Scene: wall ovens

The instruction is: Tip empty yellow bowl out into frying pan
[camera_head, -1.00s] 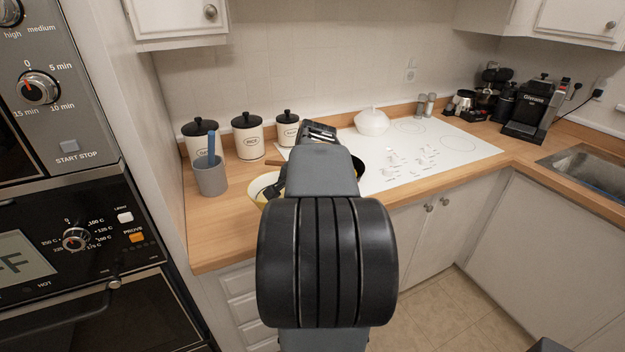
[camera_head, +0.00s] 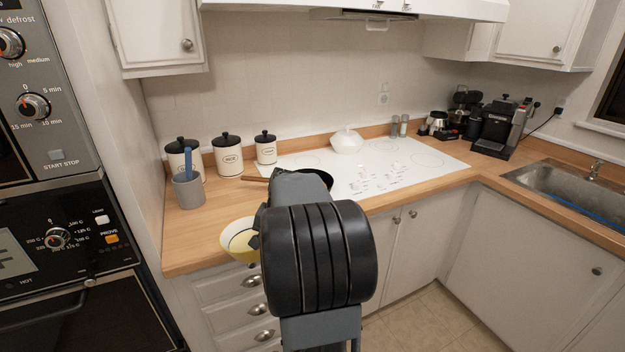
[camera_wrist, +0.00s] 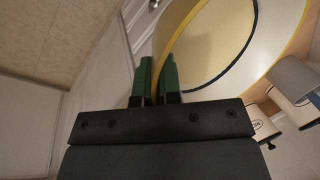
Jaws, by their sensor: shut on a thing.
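The yellow bowl (camera_head: 237,236) is to the left of my arm, over the front edge of the counter. In the wrist view the bowl (camera_wrist: 222,40) shows a pale inside with a dark ring and a yellow rim; the part of its inside I see is empty. My gripper (camera_wrist: 157,65) has its green fingers shut on the bowl's rim. In the head view my gripper is mostly hidden behind my arm. The dark frying pan (camera_head: 326,178) is on the hob, farther back and right of the bowl, largely hidden by my arm. Its handle (camera_head: 256,179) points left.
A grey cup (camera_head: 188,191) with a blue utensil stands on the left counter, before several lidded canisters (camera_head: 227,156). A white lidded pot (camera_head: 346,142) stands at the back of the white hob (camera_head: 410,173). Wall ovens (camera_head: 60,200) rise close on the left.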

